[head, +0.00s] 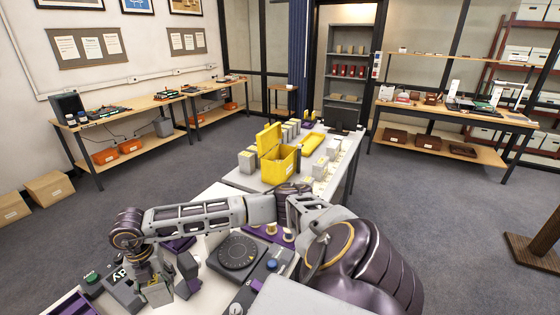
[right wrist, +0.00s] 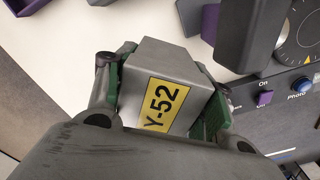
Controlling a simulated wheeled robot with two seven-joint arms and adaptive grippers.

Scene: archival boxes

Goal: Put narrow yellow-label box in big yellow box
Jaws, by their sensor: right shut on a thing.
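The narrow yellow-label box (right wrist: 190,65) is grey, with a yellow label reading Y-52. In the right wrist view it sits between the green pads of my right gripper (right wrist: 162,98), which is shut on it. In the head view my right gripper (head: 155,283) is at the lower left, at the end of my arm reaching across the front table; the held box there is small and partly hidden. My left gripper is not in view.
A round black dial (head: 239,252) and purple trays are on the near table. Grey boxes (head: 247,161) stand left of the big yellow box, with more boxes behind. A yellow item (head: 313,143) and small white boxes lie to its right.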

